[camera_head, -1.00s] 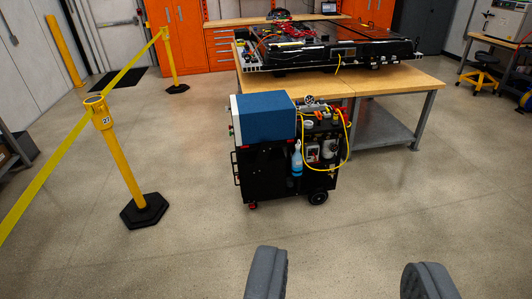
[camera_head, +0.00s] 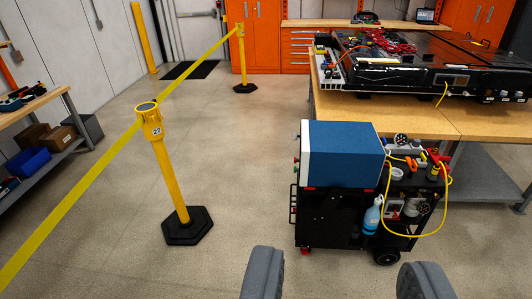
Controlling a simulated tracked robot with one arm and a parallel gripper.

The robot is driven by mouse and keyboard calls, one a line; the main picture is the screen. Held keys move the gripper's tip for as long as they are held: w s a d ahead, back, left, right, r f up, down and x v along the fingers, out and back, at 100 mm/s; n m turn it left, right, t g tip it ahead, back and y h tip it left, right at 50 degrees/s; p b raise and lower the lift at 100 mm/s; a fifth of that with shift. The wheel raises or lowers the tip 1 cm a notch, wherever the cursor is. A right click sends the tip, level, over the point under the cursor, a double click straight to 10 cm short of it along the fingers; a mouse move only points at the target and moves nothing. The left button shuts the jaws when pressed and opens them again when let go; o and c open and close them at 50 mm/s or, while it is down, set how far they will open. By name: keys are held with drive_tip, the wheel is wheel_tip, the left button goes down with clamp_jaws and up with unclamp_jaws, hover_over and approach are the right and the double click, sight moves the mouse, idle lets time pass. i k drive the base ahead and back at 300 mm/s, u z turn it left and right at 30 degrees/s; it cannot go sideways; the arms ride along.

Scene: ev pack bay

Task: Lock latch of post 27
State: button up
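Post 27 (camera_head: 169,180) is a yellow stanchion on a black hexagonal base, left of centre, upright. Its head (camera_head: 150,121) carries a "27" label and a dark round top. A yellow belt (camera_head: 75,192) runs from the head toward the lower left, and another stretch (camera_head: 195,72) runs back to a second yellow post (camera_head: 241,60). The latch is too small to make out. My gripper (camera_head: 342,283) shows at the bottom edge with two grey fingers wide apart and nothing between them. It is right of post 27 and apart from it.
A black cart (camera_head: 335,218) with a blue box (camera_head: 343,154) and a yellow hose stands right of centre. Behind it is a wooden bench (camera_head: 415,122) with a battery pack (camera_head: 425,65). A shelved bench (camera_head: 37,102) stands at the left. The floor between post and cart is clear.

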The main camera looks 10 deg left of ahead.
sight(187, 225)
drive_tip(key=u, duration=0.5)
drive_tip(key=i, duration=1.45)
drive_tip(key=u, duration=0.6)
drive_tip(key=k, duration=0.45)
drive_tip(key=z, duration=0.5)
drive_tip(key=i, duration=1.45)
drive_tip(key=u, duration=0.15)
